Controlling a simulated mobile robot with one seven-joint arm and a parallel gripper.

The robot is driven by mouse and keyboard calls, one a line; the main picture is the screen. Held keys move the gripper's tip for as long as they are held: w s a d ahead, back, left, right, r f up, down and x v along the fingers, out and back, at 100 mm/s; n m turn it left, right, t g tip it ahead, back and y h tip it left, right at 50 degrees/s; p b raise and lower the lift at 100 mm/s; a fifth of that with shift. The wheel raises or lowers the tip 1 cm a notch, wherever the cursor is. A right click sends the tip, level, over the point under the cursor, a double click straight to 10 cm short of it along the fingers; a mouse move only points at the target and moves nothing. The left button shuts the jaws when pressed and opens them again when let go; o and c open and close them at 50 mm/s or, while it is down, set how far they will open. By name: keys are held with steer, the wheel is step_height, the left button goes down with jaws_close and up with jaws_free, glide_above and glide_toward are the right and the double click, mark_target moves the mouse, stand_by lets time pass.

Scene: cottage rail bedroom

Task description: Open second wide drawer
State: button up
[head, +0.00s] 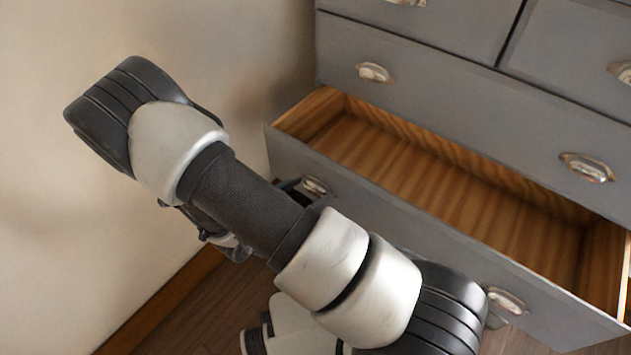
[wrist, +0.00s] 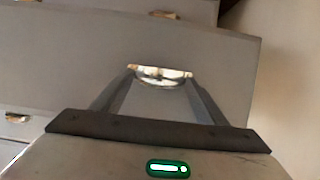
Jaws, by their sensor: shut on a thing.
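The grey dresser's second wide drawer (head: 405,210) stands well open in the head view. Its wooden inside shows and looks empty. Its front has a left cup handle (head: 314,186) and a right cup handle (head: 507,301). My gripper (head: 298,187) is at the left handle, mostly hidden behind my arm. In the wrist view, my gripper (wrist: 160,78) has one finger on each side of the metal cup handle (wrist: 160,74) and is shut on it. The grey drawer front (wrist: 80,70) fills much of that view.
The closed wide drawer (head: 460,115) above has two cup handles, with smaller closed drawers (head: 440,20) over it. A plain wall (head: 250,60) stands close on the left. Wooden floor (head: 180,310) shows at the bottom left.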

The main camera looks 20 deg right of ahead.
steer(key=shift+s+a, duration=0.15)
steer(key=o, duration=1.3)
steer(key=p+v, duration=0.3)
steer(key=v, duration=1.4)
steer(key=shift+s+a, duration=0.15)
